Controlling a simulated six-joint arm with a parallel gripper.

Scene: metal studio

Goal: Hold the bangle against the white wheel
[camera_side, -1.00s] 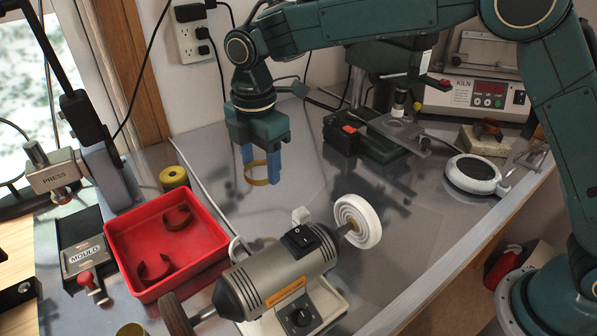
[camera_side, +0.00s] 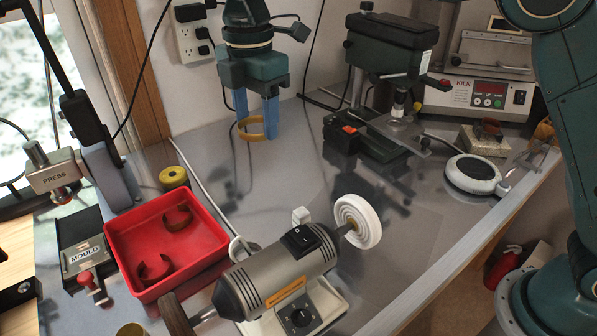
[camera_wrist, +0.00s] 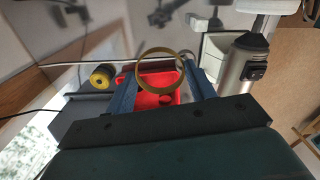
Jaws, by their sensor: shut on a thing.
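My gripper (camera_side: 257,120) has blue fingers and points down over the back of the bench. It is shut on a brass-coloured bangle (camera_side: 251,136), which it holds in the air. In the wrist view the bangle (camera_wrist: 160,68) shows as an open ring between the fingertips. The white wheel (camera_side: 358,221) is on the right end of the grey polishing motor (camera_side: 277,268), in front and to the right of my gripper, well apart from the bangle. In the wrist view, the motor (camera_wrist: 243,68) is at the right.
A red tray (camera_side: 216,232) with two dark curved pieces stands left of the motor. A yellow roll (camera_side: 173,177) is behind it. A green drill press (camera_side: 391,50) and a kiln (camera_side: 487,85) stand at the back right. A round white-rimmed pad (camera_side: 473,175) is right of centre.

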